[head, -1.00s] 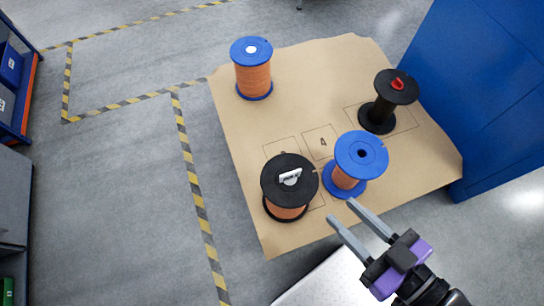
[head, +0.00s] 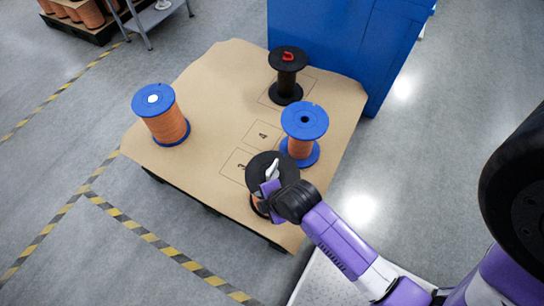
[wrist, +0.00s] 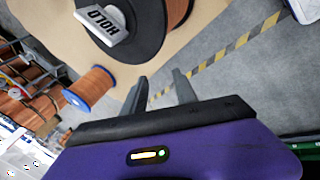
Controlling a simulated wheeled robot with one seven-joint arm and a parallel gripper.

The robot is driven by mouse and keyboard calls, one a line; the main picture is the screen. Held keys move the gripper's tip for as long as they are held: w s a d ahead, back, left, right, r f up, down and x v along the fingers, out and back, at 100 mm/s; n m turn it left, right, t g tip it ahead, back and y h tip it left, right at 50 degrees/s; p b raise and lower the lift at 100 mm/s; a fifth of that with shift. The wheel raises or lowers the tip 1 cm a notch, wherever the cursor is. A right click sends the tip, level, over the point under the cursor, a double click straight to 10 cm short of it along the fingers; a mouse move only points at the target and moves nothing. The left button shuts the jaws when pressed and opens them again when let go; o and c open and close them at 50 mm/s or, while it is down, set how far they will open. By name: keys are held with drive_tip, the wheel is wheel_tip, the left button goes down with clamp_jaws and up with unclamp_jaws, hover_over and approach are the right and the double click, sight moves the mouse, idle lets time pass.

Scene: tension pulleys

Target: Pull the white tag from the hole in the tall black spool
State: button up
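The white tag (head: 272,169) sticks up from the middle of the top flange of the black spool (head: 257,166), which is wound with orange wire at the near end of the board. In the wrist view the tag (wrist: 104,22) reads HOLD and lies on the black flange (wrist: 150,38), upper left. My gripper (wrist: 161,78) is open and empty. Its two grey fingers are apart, below and right of the tag, not around it. In the head view my purple wrist covers part of the spool and hides the fingertips.
A blue-flanged spool (head: 304,120) stands close behind the black spool. A thin black spool with a red tag (head: 288,57) stands at the back, near the blue cabinet (head: 340,45). Another blue-flanged spool (head: 165,118) stands left on the brown board (head: 215,75).

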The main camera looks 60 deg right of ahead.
sight(272, 167)
drive_tip(key=w+d+n+g, duration=0.1)
drive_tip(key=d, duration=0.1)
drive_tip(key=w+d+n+g, duration=0.1)
drive_tip(key=d, duration=0.2)
drive_tip(key=w+d+n+g, duration=0.1)
drive_tip(key=w+d+n, duration=0.1)
drive_tip(key=shift+d, duration=0.15)
drive_tip(key=d+r+n, duration=0.1)
drive_tip(key=d+n+g, duration=0.1)
drive_tip(key=d, duration=0.1)
drive_tip(key=d+r+n+g+y, duration=0.1)
drive_tip(key=d, duration=0.1)
drive_tip(key=shift+w+d+r, duration=0.1)
drive_tip(key=shift+r, duration=0.25)
drive_tip(key=shift+d, duration=0.15)
drive_tip(key=shift+f, duration=3.8)
clamp_jaws()
